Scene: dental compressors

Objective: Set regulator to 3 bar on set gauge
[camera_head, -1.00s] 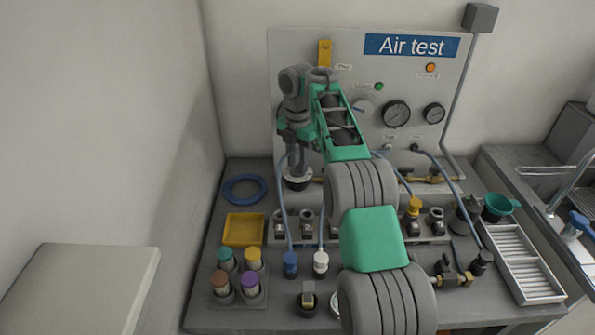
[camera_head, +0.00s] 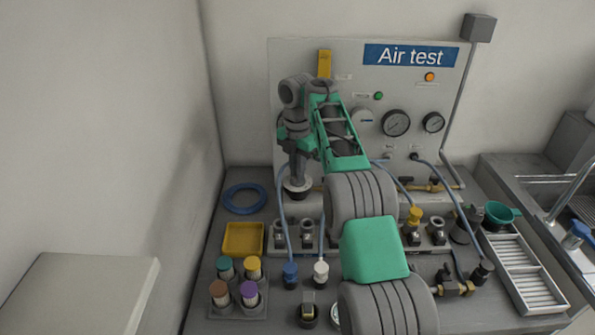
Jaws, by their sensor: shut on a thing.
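My gripper (camera_head: 297,181) points straight down at the left foot of the grey test panel (camera_head: 300,52). It is shut on a dark round knob-like part (camera_head: 297,191), which I take to be the regulator knob; the fingers and arm hide much of it. A larger round gauge (camera_head: 396,122) and a smaller gauge (camera_head: 433,122) are on the panel, right of my arm. Their needles and labels are too small to read, so I cannot tell the pressure or which is the set gauge. A pale round part (camera_head: 362,118) is partly behind my arm.
A yellow tray (camera_head: 229,239), a blue ring (camera_head: 226,203) and a rack of coloured-capped bottles (camera_head: 248,311) lie left. Hoses hang to blue (camera_head: 290,275) and white (camera_head: 321,273) connectors. A slatted tray (camera_head: 561,303) and green funnel (camera_head: 499,217) stand right.

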